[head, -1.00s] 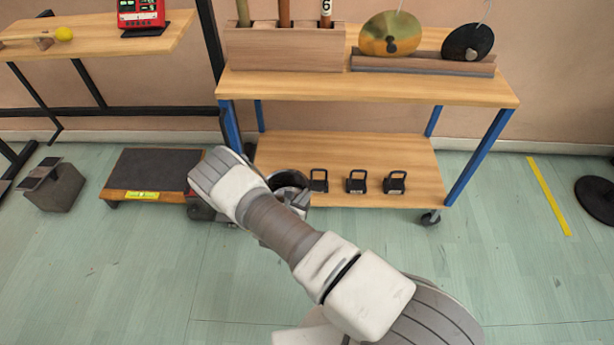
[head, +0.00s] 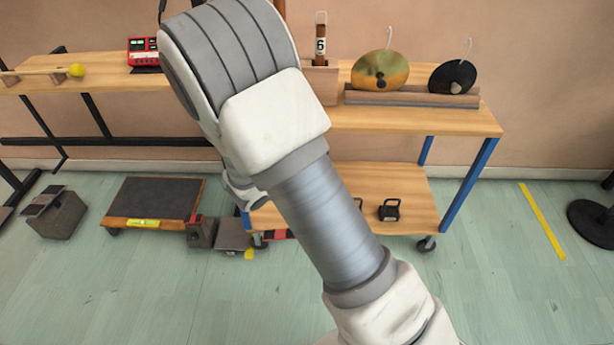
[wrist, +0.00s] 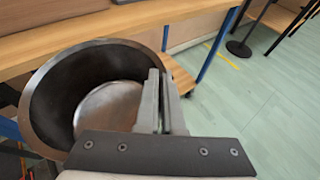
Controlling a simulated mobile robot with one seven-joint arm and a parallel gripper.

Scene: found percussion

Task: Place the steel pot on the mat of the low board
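The steel pot (wrist: 110,95) fills the left of the wrist view, its open mouth facing the camera. My gripper (wrist: 164,98) is shut on its right wall, with one finger inside and one outside. The pot is held raised in front of the trolley's top edge. In the head view, my arm hides the pot and gripper. The low board (head: 116,221) stands on the floor at left, with a wooden edge and a yellow label. Its dark mat (head: 155,196) is bare.
The wooden trolley (head: 420,118) carries cymbals (head: 380,72) on top and small black weights (head: 389,210) below. A grey block (head: 56,215) stands left of the board; a small dark box (head: 201,232) stands close at its right. Floor in front is clear.

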